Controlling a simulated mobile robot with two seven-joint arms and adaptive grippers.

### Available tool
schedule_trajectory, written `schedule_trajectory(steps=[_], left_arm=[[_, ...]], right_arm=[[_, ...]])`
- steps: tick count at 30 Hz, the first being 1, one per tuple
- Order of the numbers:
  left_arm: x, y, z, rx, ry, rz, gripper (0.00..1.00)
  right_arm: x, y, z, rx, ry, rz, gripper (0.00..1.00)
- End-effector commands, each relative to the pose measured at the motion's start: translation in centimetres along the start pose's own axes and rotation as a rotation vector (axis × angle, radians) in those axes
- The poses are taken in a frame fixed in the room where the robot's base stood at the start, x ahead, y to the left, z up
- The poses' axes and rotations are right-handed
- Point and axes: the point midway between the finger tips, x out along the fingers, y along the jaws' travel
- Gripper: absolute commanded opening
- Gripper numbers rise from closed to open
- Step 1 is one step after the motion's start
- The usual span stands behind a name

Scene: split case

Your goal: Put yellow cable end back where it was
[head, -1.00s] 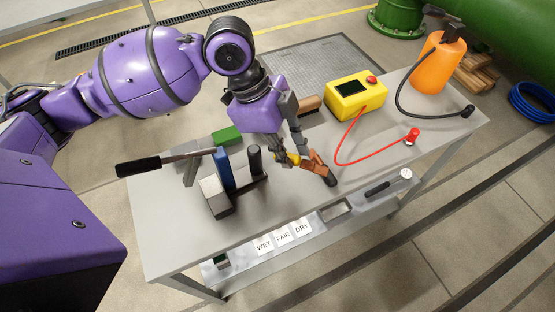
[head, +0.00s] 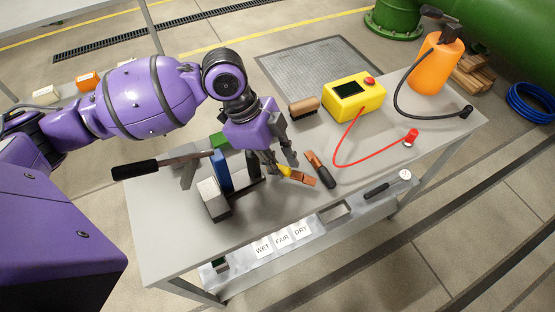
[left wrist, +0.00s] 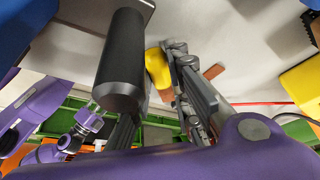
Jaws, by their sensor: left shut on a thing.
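My left gripper (head: 280,162) is over the middle of the grey workbench, shut on a small yellow piece (head: 286,171) with a flat copper-coloured end (head: 302,179) pointing right. I take this for the yellow cable end, though no cable shows on it. My right gripper is not in view.
A dark-handled tool (head: 321,170) lies just right of the held piece. Blue (head: 222,170) and grey blocks and a black post stand close left. A yellow box (head: 353,97) has a red cable (head: 371,162). An orange bottle (head: 436,68) stands at the far right.

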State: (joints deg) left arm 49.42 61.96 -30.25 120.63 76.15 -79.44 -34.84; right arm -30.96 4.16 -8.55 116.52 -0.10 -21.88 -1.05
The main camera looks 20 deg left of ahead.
Motion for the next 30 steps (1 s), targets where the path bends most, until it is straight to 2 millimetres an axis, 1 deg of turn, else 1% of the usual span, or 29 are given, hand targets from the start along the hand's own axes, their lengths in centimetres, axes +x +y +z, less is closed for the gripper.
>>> schedule_trajectory(steps=[8, 9, 12, 13, 23, 26, 30], left_arm=[[0.5, 0.0, 0.2, 0.0, 0.001, -0.001, 0.0], [0.5, 0.0, 0.2, 0.0, 0.0, 0.0, 0.22], [0.5, 0.0, 0.2, 0.0, 0.0, 0.0, 0.35], [0.5, 0.0, 0.2, 0.0, 0.0, 0.0, 0.37], [0.3, 0.0, 0.1, 0.0, 0.0, 0.0, 0.37], [-0.4, 0.0, -0.2, 0.002, 0.001, 0.0, 0.37], [-3.2, -0.1, -0.2, 0.001, -0.002, -0.004, 0.37]], right_arm=[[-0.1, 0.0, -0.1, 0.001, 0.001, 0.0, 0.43], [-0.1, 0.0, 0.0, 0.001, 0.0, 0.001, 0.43], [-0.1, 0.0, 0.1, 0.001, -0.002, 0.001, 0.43], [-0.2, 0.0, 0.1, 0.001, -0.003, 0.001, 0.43], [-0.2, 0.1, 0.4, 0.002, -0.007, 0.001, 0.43], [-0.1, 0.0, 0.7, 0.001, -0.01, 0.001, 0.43], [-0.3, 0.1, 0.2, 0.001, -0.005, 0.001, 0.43]])
